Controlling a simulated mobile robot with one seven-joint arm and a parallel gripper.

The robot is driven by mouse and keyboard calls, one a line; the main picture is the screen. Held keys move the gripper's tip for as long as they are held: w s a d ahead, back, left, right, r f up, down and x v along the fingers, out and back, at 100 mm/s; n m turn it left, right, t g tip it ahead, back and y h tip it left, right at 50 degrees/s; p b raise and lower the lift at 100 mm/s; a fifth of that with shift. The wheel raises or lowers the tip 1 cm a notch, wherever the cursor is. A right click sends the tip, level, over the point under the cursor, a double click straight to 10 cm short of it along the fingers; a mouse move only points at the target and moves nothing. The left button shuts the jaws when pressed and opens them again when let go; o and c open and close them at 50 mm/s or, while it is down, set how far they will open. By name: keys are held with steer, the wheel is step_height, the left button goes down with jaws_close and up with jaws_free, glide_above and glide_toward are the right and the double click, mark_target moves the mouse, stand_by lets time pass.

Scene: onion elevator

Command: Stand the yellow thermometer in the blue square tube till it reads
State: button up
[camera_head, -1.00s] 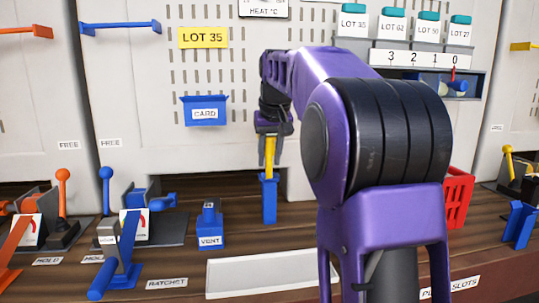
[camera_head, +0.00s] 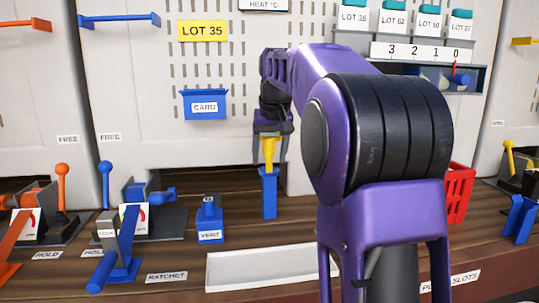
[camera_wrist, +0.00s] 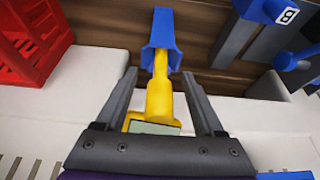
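The yellow thermometer (camera_head: 269,152) stands upright with its lower end inside the blue square tube (camera_head: 269,193) on the wooden bench. In the wrist view the thermometer (camera_wrist: 158,98) has a thick yellow head with a pale face, and its stem runs into the open mouth of the tube (camera_wrist: 163,38). My gripper (camera_head: 271,150) is open around the thermometer's head. In the wrist view a gap shows between each finger and the head. The reading on the face cannot be made out. The thermometer's tip is hidden in the tube.
A blue VENT block (camera_head: 210,222) stands left of the tube, and a white tray (camera_head: 270,270) lies in front. A red crate (camera_head: 458,195) stands to the right. A blue CARD holder (camera_head: 205,105) hangs on the pegboard. Blue levers (camera_head: 118,250) stand at the left.

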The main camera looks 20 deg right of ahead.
steer(key=p+v, duration=0.4)
steer(key=v, duration=1.3)
steer(key=shift+r+p, duration=0.25)
steer(key=shift+p, duration=0.15)
